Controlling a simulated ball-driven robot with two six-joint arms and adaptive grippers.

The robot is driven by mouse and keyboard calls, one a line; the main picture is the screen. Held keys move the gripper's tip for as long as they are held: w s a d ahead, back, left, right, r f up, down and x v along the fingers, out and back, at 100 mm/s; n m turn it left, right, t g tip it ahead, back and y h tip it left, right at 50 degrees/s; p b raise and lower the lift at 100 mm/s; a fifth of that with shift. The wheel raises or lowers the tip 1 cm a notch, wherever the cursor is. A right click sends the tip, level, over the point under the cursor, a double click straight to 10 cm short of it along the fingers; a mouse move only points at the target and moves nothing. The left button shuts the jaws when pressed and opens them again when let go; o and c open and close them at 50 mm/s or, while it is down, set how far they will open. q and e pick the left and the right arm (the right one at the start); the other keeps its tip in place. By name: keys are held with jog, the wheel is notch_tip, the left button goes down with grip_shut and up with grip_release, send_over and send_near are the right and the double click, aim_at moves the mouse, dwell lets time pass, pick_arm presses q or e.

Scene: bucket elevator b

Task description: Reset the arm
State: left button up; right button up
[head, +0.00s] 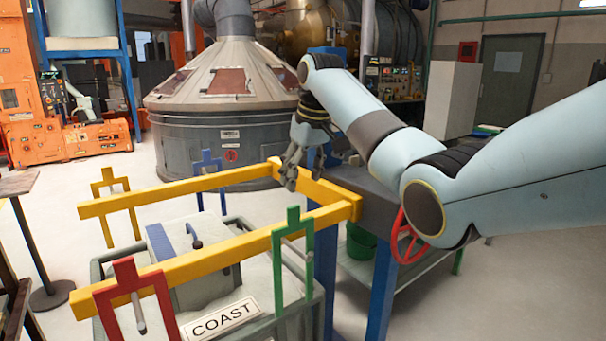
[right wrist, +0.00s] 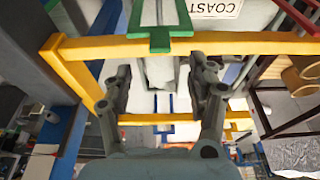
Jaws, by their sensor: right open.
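My right arm (head: 385,145) reaches in from the right in the head view, bent at its elbow. My right gripper (head: 290,172) hangs from it, pointing down, close to the yellow frame's (head: 240,244) back right corner. I cannot tell whether it touches the yellow bar. In the right wrist view the gripper (right wrist: 161,80) has its two fingers spread apart with nothing held between them. The yellow bars (right wrist: 240,45) show beyond the fingers there. My left gripper is in neither view.
Red (head: 170,306), green (head: 307,262), blue (head: 222,165) and yellow (head: 106,176) hangers sit on or near the yellow frame. A COAST sign (head: 224,320) lies below. A red handwheel (head: 397,240) is below my arm. A large grey vessel (head: 200,142) stands behind.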

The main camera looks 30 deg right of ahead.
jog(key=shift+r, duration=0.1)
dwell(0.4)
jog(key=s+a+f+g+b, duration=0.1)
jog(key=s+f+g+b, duration=0.15)
jog(key=s+f, duration=0.85)
jog(key=s+a+f+g+b, duration=0.1)
jog(key=s+f+b, duration=0.35)
jog(key=f, duration=1.35)
jog(key=s+a+f+g+b, duration=0.1)
jog(key=s+f+g+b, duration=0.1)
jog(key=s+f, duration=1)
jog(key=s+a+f+h+b, duration=0.1)
jog(key=s+f+b, duration=0.3)
jog(key=s+f, duration=1.35)
jog(key=s+a+f+b, duration=0.1)
jog(key=s+f+b, duration=0.3)
jog(key=s+f, duration=1.3)
jog(key=shift+w+d+r+t+p, duration=0.1)
jog(key=shift+w+r+t+p, duration=0.15)
jog(key=shift+r+t, duration=0.55)
jog(key=shift+w+d+r+t+p, duration=0.1)
jog(key=shift+w+r+t+p, duration=0.15)
jog(key=shift+r+t, duration=0.5)
jog(key=shift+f, duration=0.15)
